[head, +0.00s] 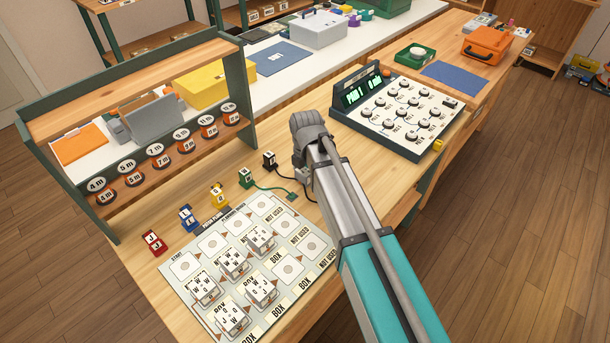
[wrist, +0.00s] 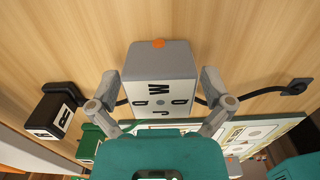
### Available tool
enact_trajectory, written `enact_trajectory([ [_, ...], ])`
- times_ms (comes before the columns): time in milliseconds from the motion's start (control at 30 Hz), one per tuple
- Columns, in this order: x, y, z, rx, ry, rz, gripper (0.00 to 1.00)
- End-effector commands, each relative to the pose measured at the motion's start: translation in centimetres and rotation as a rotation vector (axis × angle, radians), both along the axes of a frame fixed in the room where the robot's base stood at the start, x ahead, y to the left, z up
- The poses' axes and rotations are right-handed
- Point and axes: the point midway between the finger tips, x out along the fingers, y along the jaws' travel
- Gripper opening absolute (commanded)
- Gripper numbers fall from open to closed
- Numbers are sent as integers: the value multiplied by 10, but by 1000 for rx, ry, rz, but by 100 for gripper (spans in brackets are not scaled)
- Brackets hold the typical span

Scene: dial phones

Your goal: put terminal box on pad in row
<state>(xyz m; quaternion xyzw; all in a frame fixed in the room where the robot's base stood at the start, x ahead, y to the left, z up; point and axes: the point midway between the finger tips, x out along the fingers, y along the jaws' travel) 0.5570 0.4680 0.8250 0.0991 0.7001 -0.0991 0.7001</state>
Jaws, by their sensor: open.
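In the wrist view a grey terminal box (wrist: 160,75) with a white lettered face (Q, W, D, J) and an orange tab stands between the fingers of my gripper (wrist: 159,88). The fingers are apart, one on each side, with a gap visible. The sheet of pads (head: 185,266) lies on the table, left of my arm. Several white lettered boxes stand on its pads, one of them at the front (head: 231,318). Other round-marked pads, such as one in the right column (head: 312,246), are bare.
Coloured blocks, including a black one (head: 269,160) and a green one (head: 246,178), stand behind the sheet. A black cable runs behind the box in the wrist view.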

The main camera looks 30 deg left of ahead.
Motion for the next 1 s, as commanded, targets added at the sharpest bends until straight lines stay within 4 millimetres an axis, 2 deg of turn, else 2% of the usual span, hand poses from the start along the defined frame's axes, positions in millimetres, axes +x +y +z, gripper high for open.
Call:
enact_trajectory([
  [400, 0, 0, 0, 0, 0, 0, 98],
  [867, 0, 0, 0, 0, 0, -1, 13],
  [1000, 0, 0, 0, 0, 0, -1, 13],
])
